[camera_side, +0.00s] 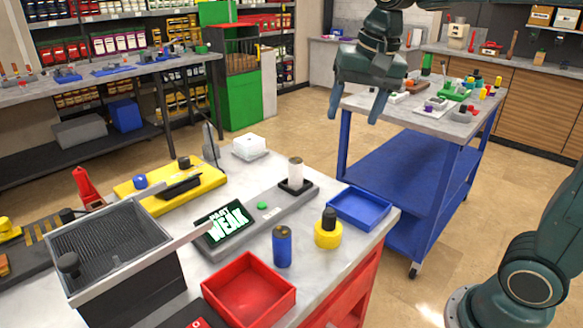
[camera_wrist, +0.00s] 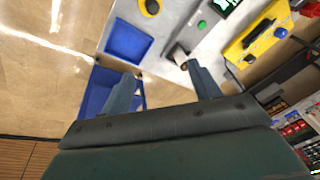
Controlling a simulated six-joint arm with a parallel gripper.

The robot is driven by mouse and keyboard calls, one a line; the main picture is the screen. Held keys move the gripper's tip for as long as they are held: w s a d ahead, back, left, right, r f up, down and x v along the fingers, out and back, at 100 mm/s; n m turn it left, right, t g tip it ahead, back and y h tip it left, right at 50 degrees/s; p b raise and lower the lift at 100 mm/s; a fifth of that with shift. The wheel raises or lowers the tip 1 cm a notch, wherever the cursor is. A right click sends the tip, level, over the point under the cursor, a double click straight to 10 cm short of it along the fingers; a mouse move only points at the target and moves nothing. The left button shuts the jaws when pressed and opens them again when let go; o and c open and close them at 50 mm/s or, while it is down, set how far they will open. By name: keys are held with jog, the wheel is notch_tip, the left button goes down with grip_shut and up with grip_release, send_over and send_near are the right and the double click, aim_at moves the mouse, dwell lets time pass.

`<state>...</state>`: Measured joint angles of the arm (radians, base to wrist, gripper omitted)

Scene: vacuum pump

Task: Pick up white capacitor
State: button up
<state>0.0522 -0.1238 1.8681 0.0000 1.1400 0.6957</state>
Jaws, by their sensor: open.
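The white capacitor (camera_side: 295,170) stands upright in a black socket at the right end of a grey tester (camera_side: 270,210) on the near table. The tester has a screen reading "WEAK" and a green button. In the wrist view the white capacitor (camera_wrist: 179,54) shows just above the right fingertip, partly hidden near it. My gripper (camera_side: 354,118) is open and empty, with its fingers pointing down, well above the table, up and to the right of the capacitor in the side view. In the wrist view, my gripper (camera_wrist: 160,70) has its two fingers spread wide apart.
A blue tray (camera_side: 359,207), a yellow-and-black part (camera_side: 328,232), a blue cylinder (camera_side: 282,247) and a red tray (camera_side: 249,290) lie near the tester. A yellow unit (camera_side: 170,186) and a white box (camera_side: 250,146) stand behind it. A blue cart (camera_side: 405,170) stands farther back.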

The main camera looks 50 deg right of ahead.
jog(key=w+d+f+m+g, duration=0.15)
jog(key=w+m, duration=0.25)
jog(key=w, duration=0.6)
jog(key=m+g, duration=0.2)
jog(key=m, duration=0.3)
send_over(296, 158)
notch_tip(296, 158, down, 6)
jog(key=shift+w+a+f+t, duration=0.1)
jog(key=shift+f+t, duration=0.05)
jog(key=shift+t, duration=0.1)
jog(key=shift+f, duration=0.15)
jog(key=shift+f, duration=4.15)
jog(key=shift+f, duration=2.6)
